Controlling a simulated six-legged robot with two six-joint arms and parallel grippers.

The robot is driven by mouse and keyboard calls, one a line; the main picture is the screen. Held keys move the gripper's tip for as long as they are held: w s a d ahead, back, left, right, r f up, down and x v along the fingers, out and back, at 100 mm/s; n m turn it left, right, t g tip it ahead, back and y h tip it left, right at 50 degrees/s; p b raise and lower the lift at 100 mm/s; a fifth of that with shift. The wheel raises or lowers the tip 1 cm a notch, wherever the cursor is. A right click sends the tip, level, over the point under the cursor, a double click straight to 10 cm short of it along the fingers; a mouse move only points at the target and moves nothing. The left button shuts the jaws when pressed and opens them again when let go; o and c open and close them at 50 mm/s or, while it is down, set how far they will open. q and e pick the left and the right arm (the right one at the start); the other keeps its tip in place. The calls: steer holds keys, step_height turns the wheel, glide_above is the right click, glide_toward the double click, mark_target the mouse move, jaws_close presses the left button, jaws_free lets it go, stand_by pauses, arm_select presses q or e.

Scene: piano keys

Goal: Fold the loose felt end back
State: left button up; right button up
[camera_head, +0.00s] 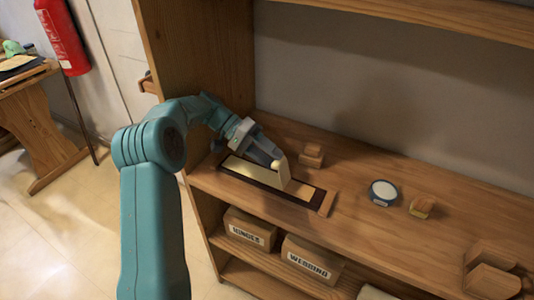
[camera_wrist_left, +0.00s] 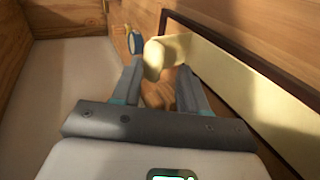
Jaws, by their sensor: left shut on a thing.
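A cream felt strip (camera_head: 239,167) lies along a dark-edged board (camera_head: 262,187) on the wooden shelf. Part of the felt stands up from the board, its end at my left gripper (camera_head: 275,160). The left wrist view shows the pale, curled felt end (camera_wrist_left: 156,57) between the fingertips of my left gripper (camera_wrist_left: 160,82), which is shut on it. The rest of the felt runs off to the lower right there, beside the dark board edge (camera_wrist_left: 215,36). My right gripper is not in view.
A wooden block (camera_head: 312,155) sits behind the board. A round blue-rimmed tin (camera_head: 383,191) and another block (camera_head: 422,207) stand to the right, with more wooden pieces (camera_head: 491,280) farther along. An upright wooden side (camera_head: 200,60) bounds the left.

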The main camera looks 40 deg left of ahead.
arm_select(q)
steer(key=o, duration=0.4)
steer(key=shift+d+f+g, duration=0.15)
steer(key=shift+f, duration=0.5)
steer(key=shift+d+f+g, duration=0.1)
steer(key=shift+f+g, duration=0.05)
steer(key=shift+f, duration=0.45)
steer(key=shift+s+r, duration=0.1)
steer(key=shift+c, duration=0.4)
steer(key=shift+a, duration=0.1)
steer(key=shift+c, duration=0.4)
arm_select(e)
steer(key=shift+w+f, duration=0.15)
arm_select(q)
steer(key=shift+c, duration=0.2)
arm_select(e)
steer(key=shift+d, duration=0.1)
arm_select(q)
steer(key=shift+r, duration=0.15)
steer(key=shift+c, duration=0.2)
steer(key=shift+r, duration=0.35)
steer(key=shift+c, duration=0.2)
step_height(320, 180, up, 20)
steer(key=p, duration=0.3)
steer(key=shift+w+r, duration=0.15)
steer(key=shift+w, duration=0.05)
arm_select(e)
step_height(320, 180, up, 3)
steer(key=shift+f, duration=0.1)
